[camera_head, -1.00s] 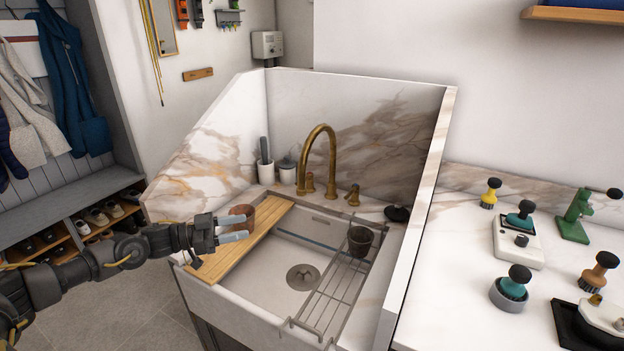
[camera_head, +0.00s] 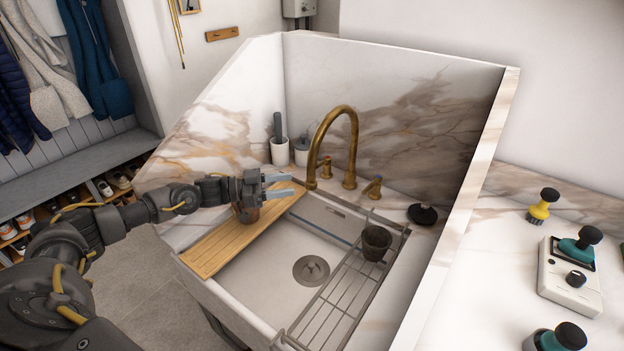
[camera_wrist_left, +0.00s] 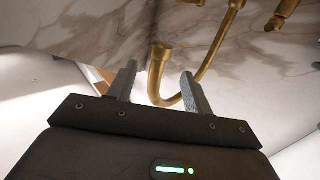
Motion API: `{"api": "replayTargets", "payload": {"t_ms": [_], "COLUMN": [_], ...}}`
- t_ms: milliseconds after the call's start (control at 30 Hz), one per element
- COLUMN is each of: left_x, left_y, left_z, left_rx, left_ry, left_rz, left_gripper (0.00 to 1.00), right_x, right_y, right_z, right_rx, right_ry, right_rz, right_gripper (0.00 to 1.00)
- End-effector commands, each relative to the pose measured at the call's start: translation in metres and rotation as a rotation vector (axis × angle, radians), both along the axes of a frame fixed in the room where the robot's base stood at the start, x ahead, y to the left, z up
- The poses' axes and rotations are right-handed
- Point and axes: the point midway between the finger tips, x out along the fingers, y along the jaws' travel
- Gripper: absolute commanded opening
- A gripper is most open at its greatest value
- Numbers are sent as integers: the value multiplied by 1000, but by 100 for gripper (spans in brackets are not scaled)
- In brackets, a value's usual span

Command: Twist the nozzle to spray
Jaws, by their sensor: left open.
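A brass faucet (camera_head: 343,110) with a tall arched spout stands at the back of the sink. Its nozzle (camera_head: 312,178) is the downward end of the spout, over the basin's left back part. My left gripper (camera_head: 294,184) is open and empty at about nozzle height, just left of it, with its fingers pointing right. In the left wrist view the nozzle (camera_wrist_left: 160,55) appears upside down between the two finger tips, with the curved spout behind. I cannot tell whether the fingers are around it or still short of it. My right gripper is not in view.
A wire rack (camera_head: 335,300) with a dark cup (camera_head: 376,242) spans the right side. Brass handles (camera_head: 372,187) flank the spout base.

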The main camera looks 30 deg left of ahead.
Motion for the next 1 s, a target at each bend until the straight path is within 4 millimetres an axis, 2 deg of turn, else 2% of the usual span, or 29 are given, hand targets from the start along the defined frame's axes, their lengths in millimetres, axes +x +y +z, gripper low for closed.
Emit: {"api": "replayTargets", "payload": {"t_ms": [200, 400, 567, 833, 1000], "left_x": [25, 41, 46, 47, 47], "left_y": [-33, -53, -61, -61, -61], "left_z": [4, 2, 1, 0, 0], "left_rx": [-2, -1, 0, 0, 0], "left_ry": [0, -1, -1, 0, 0], "left_rz": [2, 4, 4, 4, 4], "left_gripper": [50, 50, 50, 50, 29], "right_x": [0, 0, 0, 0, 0], "right_y": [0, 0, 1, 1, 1], "right_z": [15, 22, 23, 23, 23], "right_rx": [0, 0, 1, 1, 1], "right_ry": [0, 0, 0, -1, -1], "right_rz": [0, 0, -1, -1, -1], "right_gripper": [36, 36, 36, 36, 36]}}
